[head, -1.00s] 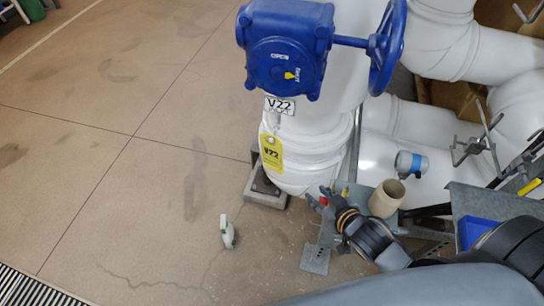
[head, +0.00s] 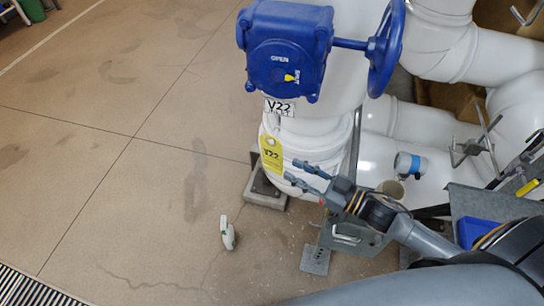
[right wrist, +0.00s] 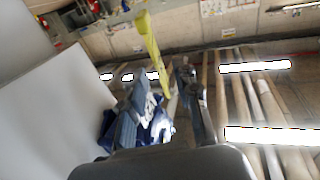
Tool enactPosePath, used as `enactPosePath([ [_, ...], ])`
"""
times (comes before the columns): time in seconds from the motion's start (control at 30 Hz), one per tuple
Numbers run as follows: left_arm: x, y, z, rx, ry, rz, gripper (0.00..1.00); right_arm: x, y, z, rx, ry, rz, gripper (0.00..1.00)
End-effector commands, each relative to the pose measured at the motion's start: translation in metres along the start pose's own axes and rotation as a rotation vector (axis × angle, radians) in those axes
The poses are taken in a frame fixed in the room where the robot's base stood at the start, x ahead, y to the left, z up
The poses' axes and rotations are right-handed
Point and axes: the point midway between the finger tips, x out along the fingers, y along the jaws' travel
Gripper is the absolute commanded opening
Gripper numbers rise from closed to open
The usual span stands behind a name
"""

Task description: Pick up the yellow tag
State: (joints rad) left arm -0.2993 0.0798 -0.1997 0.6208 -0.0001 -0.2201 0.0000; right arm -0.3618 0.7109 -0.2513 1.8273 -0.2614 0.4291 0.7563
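In the right wrist view the yellow tag (right wrist: 150,42) appears as a narrow strip, nearly edge-on, around and beyond the tips of my right gripper (right wrist: 165,82). I cannot tell whether the fingers touch it. My left gripper is not in view.
A blue handwheel (head: 386,47) sticks out right of the valve box. A beige cup (head: 391,188) and a blue tray (head: 475,231) lie behind my right arm. The left floor is mostly clear.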

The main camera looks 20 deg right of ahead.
Motion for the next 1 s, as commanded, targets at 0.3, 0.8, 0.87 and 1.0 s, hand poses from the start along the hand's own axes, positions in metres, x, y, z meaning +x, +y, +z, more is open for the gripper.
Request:
enactPosePath([
  [0.3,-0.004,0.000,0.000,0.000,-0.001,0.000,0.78,0.032,0.001,-0.001,0.000,0.001,0.001,0.31],
  [0.8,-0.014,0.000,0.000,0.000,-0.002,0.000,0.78,0.083,0.007,-0.001,0.000,0.000,0.001,0.31],
  [0.87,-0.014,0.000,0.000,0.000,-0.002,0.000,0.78,0.083,0.006,-0.001,0.000,0.000,0.001,0.31],
  [1.0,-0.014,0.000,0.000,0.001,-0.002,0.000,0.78,0.083,0.006,-0.001,0.000,0.000,0.001,0.25],
])
